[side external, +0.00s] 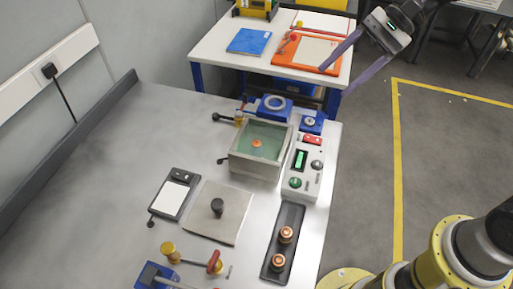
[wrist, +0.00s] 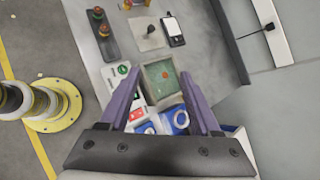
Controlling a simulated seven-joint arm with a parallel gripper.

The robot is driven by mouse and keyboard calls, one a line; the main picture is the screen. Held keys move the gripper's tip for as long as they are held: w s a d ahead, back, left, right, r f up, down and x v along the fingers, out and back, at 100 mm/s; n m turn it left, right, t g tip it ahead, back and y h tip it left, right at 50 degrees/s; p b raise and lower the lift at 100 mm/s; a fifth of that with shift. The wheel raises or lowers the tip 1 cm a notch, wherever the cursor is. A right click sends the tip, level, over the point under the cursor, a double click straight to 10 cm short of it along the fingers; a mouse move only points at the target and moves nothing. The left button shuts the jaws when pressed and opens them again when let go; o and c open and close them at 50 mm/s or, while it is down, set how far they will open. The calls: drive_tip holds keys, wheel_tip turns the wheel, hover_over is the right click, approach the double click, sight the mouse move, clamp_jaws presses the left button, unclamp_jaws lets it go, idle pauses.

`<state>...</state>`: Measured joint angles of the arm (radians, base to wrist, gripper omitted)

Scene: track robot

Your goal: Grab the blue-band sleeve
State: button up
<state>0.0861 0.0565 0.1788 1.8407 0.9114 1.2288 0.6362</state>
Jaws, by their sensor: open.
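My gripper (side external: 332,82) is open and empty, held high at the upper right of the side view, above the near edge of the back table. Its two purple fingers also show spread apart in the wrist view (wrist: 160,71), with the bench below them. I cannot make out a sleeve with a blue band in either view. Two small copper-coloured cylinders, an upper one (side external: 286,234) and a lower one (side external: 278,261), stand upright on a black tray (side external: 292,213). An orange piece (side external: 257,143) is in the square tank with green liquid (side external: 233,168).
A control box (side external: 315,163) and a blue fixture with a pale ring (side external: 275,104) stand beside the tank. A plate with a black knob (side external: 228,219), a small scale-like device (side external: 173,196) and a blue clamp (side external: 155,276) are on the bench. The left bench is clear.

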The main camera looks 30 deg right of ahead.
drive_tip(key=w+f+m+y, duration=0.2)
drive_tip(key=w+f+m, duration=0.2)
drive_tip(key=w+f, duration=0.4)
drive_tip(key=m+g, duration=0.1)
approach(257, 142)
drive_tip(key=shift+s+a+f+y, duration=0.25)
drive_tip(key=shift+a+f+y, duration=0.05)
drive_tip(key=shift+a+f, duration=0.75)
drive_tip(key=shift+x, duration=2.5)
drive_tip(key=shift+w+r, duration=0.1)
drive_tip(key=shift+w, duration=0.05)
clamp_jaws()
